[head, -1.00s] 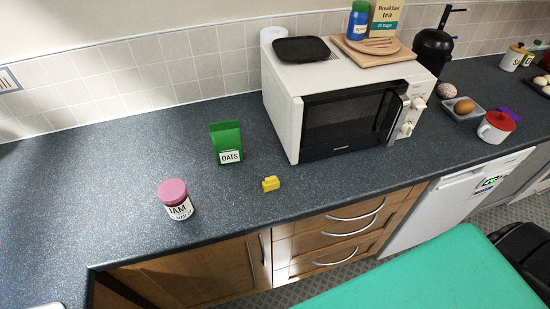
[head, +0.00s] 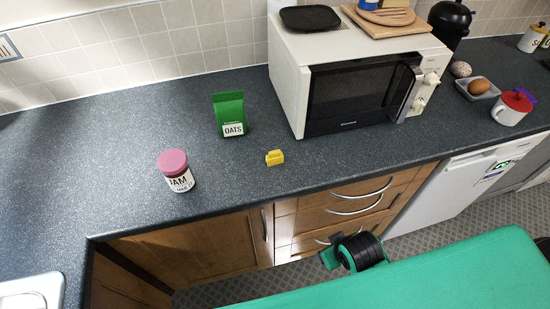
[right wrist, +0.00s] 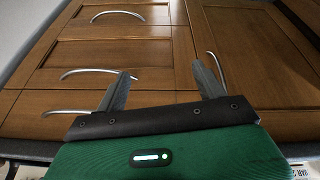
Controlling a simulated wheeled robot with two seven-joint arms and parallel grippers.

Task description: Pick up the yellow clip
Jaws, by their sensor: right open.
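The yellow clip (head: 275,158) is a small block-like shape on the dark speckled worktop (head: 110,150), near its front edge. It stands right of the pink-lidded jam jar (head: 177,172) and in front of the green oats packet (head: 229,115). My right gripper (right wrist: 162,68) is open and empty in the right wrist view, with its two grey fingers apart before the wooden drawer fronts. In the head view my green right arm with black rings is low, in front of the cupboards and below the worktop edge; its fingers cannot be made out. My left gripper is not in view.
A white microwave (head: 296,87) stands behind and right of the clip. A red-lidded mug (head: 510,112) and an egg dish (head: 478,91) stand farther right. Wooden drawers (head: 345,195) lie below the worktop edge. The worktop around the clip is clear.

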